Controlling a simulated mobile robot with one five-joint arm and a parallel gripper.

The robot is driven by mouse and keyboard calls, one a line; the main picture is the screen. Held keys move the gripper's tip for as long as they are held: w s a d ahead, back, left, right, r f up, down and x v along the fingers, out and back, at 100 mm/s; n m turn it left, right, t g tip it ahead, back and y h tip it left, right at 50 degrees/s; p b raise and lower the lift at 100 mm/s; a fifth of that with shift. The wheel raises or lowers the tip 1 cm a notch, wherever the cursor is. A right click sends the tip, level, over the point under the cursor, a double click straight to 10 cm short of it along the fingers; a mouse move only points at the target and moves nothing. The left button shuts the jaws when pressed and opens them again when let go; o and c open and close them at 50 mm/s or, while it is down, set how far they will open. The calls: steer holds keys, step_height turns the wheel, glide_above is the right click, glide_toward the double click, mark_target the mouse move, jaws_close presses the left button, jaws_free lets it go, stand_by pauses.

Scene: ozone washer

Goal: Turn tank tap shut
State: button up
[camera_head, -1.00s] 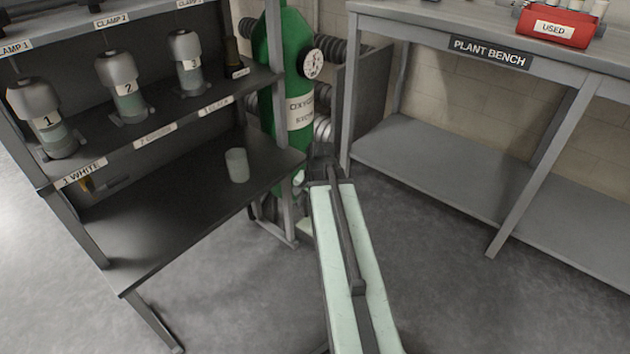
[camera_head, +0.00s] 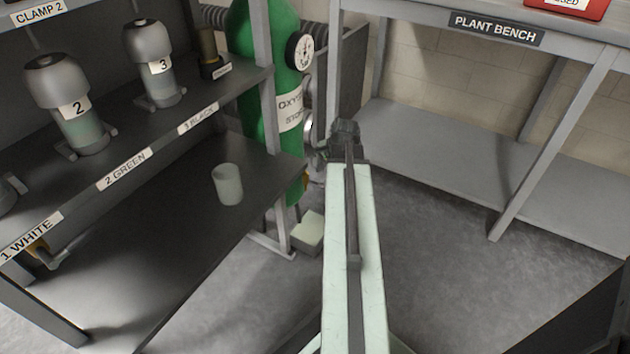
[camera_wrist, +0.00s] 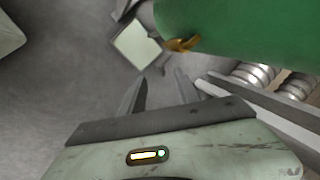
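The green oxygen tank (camera_head: 268,80) stands behind the shelf rack's corner post, with a round dial gauge (camera_head: 300,50) and a white label. In the wrist view the tank (camera_wrist: 240,25) fills the top right. A brass-yellow fitting, perhaps the tap (camera_wrist: 183,44), sticks out at its lower edge; which way it is turned I cannot tell. My gripper (camera_head: 343,135) is to the right of the tank in the head view. In the wrist view my gripper (camera_wrist: 160,78) has its two fingers apart with nothing between them, short of the brass fitting.
The rack (camera_head: 140,170) at left holds numbered canisters and a pale cup (camera_head: 228,184). The plant bench (camera_head: 450,150) is at right. A pale block (camera_head: 308,230) sits on the floor by the rack post. Ribbed coils (camera_wrist: 255,75) lie beside the tank.

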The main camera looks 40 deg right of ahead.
mark_target(318, 185)
steer(key=b+x, duration=0.7)
steer(key=x, duration=0.1)
steer(key=shift+a, duration=0.1)
steer(key=shift+r, duration=0.1)
steer(key=shift+s, duration=0.1)
jaws_close()
steer(key=shift+a, duration=0.25)
stand_by(0.8)
